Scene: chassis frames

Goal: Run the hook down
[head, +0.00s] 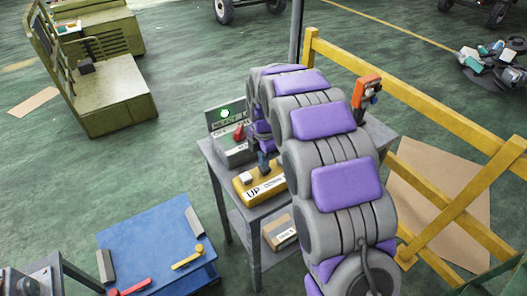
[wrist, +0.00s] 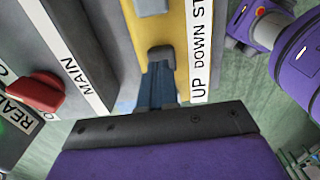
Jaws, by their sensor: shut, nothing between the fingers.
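A yellow control box (head: 244,193) lies on the grey table, with a white label starting "UP". The wrist view shows the yellow box (wrist: 179,25) close up, its label (wrist: 199,45) reading "UP DOWN ST", the rest cut off. I cannot make out the hook.
Left of the yellow box stands a grey box with a red switch (wrist: 37,95), labelled "MAIN", and a lit green lamp (head: 225,113). An orange device (head: 367,90) stands at the table's far right. A yellow railing (head: 420,100) runs behind. A blue table (head: 150,235) is front left.

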